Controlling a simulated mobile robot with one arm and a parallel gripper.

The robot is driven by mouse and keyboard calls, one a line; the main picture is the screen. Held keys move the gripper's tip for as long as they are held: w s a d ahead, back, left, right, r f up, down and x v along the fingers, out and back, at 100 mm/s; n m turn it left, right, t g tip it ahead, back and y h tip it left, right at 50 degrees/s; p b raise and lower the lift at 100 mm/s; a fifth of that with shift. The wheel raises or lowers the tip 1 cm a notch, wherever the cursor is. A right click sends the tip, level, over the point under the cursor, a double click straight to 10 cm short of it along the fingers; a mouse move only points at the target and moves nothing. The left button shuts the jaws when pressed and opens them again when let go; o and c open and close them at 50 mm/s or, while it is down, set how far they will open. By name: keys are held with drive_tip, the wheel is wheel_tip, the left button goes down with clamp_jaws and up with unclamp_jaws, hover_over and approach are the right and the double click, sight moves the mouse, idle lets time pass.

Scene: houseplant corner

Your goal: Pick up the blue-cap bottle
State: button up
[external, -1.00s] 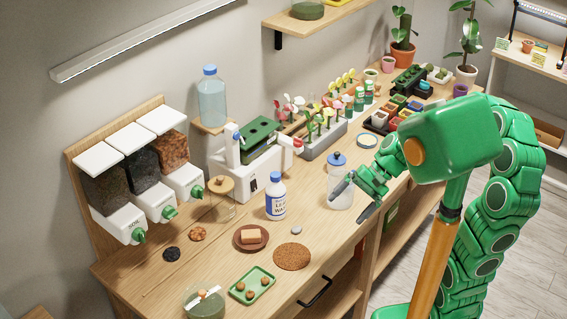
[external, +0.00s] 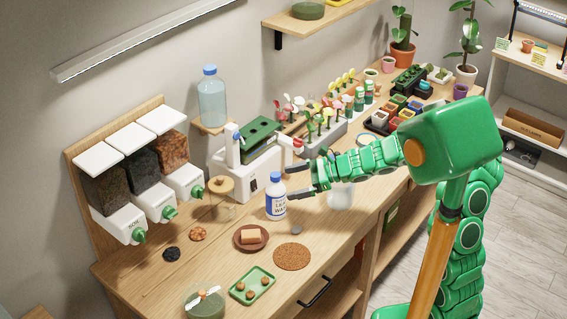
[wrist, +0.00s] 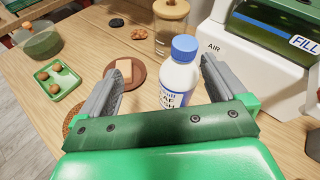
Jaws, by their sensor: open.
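The blue-cap bottle (external: 276,198), white with a blue label, stands upright on the wooden table in front of the white machine. It also shows in the wrist view (wrist: 179,75), between my two fingers and a little beyond them. My gripper (external: 293,187) is open, its fingers pointing at the bottle from the right. In the wrist view my gripper (wrist: 160,82) has its fingers spread wide, with the right finger nearer to the bottle than the left. The lower part of the bottle is hidden behind the gripper body in the wrist view.
The white machine (external: 233,178) stands close behind the bottle. A glass jar with a wooden lid (external: 220,186) is to its left. A brown saucer (external: 240,246) with a block, a cork mat (external: 291,257) and a green tray (external: 265,277) lie nearer the front edge.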

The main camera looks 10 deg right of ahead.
sight(285, 189)
drive_tip(key=w+f+m, duration=0.2)
drive_tip(key=f, duration=0.1)
drive_tip(key=w+f+m, duration=0.1)
drive_tip(key=shift+a+f+t, duration=0.2)
drive_tip(key=shift+f+t, duration=0.1)
drive_tip(key=shift+t, duration=0.1)
drive_tip(key=shift+x, duration=3.75)
drive_tip(key=shift+s+f, duration=0.1)
drive_tip(key=c, duration=1.4)
